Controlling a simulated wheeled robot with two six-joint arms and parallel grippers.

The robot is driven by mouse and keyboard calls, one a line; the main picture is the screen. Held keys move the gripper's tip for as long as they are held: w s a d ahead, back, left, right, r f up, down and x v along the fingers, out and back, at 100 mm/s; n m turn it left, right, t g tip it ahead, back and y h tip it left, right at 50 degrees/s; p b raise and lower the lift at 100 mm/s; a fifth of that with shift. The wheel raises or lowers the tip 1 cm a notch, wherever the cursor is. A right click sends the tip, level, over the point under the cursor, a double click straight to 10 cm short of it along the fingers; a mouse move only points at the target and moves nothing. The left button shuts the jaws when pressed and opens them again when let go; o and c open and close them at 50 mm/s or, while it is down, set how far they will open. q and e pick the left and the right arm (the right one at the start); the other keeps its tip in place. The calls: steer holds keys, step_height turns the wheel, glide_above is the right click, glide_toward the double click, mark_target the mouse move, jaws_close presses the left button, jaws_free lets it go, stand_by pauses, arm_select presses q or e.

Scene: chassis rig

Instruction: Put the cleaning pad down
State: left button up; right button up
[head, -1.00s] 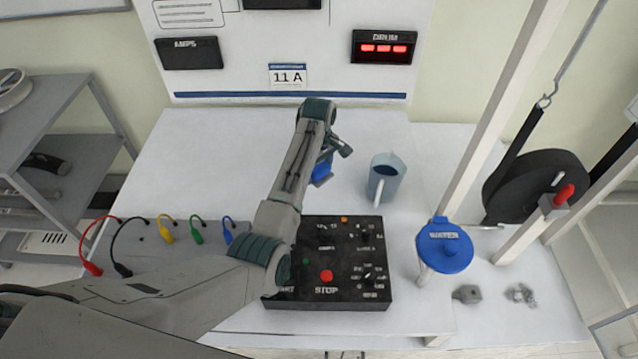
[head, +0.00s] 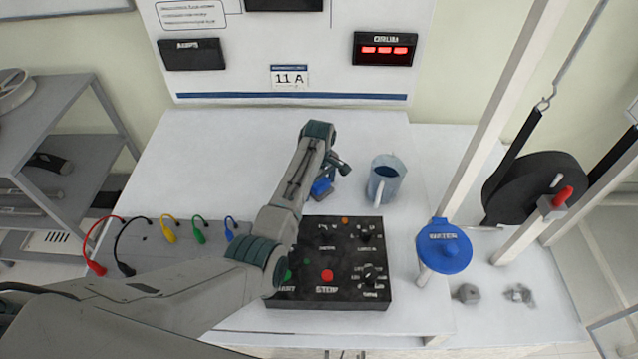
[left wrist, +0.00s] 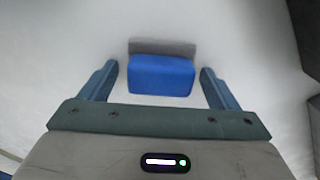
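The cleaning pad (head: 321,188) is a small blue block; in the left wrist view the pad (left wrist: 162,75) shows a grey strip along its far side. It appears to rest on the white bench, behind the black control box. My left gripper (head: 336,170) is low over it. In the left wrist view its two fingers stand apart on either side of the pad, with a clear gap on both sides, so it is open and not holding the pad. My right gripper is not in view.
A grey-blue mug (head: 386,182) stands to the right of the pad. The black control box (head: 345,262) with a red stop button is in front. The white bench (head: 220,160) is clear to the left.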

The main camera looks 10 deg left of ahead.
arm_select(q)
step_height(320, 180, up, 12)
steer(key=b, duration=0.2)
steer(key=shift+r, duration=0.15)
stand_by(0.4)
stand_by(0.3)
